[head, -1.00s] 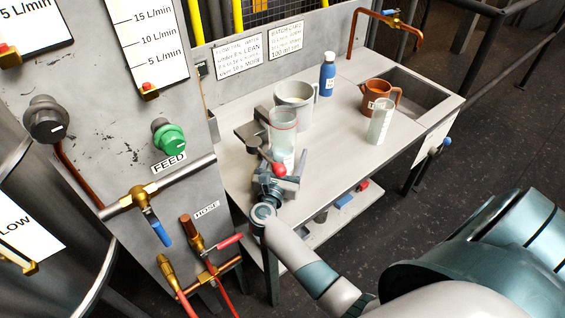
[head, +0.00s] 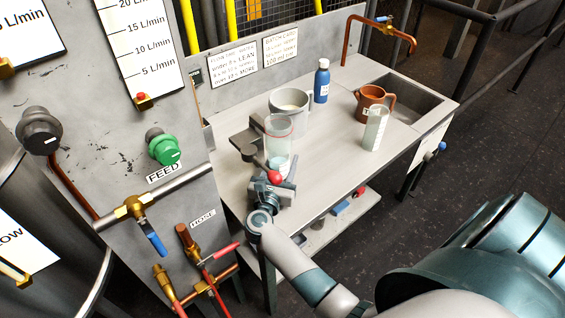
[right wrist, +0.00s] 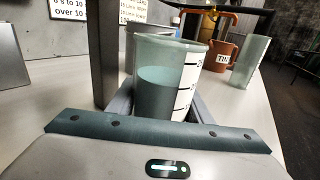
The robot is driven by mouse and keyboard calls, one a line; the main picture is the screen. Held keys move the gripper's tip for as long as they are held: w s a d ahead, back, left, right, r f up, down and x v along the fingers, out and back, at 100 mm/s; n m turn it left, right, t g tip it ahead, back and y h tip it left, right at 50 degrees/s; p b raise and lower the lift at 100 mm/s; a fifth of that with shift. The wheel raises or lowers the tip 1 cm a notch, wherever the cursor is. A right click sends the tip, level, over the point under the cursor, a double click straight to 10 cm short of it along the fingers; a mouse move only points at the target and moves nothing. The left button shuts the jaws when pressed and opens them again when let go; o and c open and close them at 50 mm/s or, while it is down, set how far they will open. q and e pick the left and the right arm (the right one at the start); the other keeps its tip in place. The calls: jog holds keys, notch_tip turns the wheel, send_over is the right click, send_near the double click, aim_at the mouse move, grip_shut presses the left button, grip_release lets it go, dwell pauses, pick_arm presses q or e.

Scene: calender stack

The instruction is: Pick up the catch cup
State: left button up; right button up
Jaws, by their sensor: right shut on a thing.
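The catch cup (right wrist: 165,88) is a clear cup with black scale marks and a darker grey-green fill in its lower part. It stands upright between the fingers of my right gripper (right wrist: 158,112), which is shut on it. I cannot tell whether the cup's base touches the table. My left gripper is not in view.
Behind are a grey jug (head: 290,103) and blue bottle (head: 321,82). To the right are a brown tin jug (head: 370,100), a clear measure (head: 375,130) and a sink. The front right table is clear.

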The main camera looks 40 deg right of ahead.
aim_at(282, 157)
jog(key=shift+r, duration=0.25)
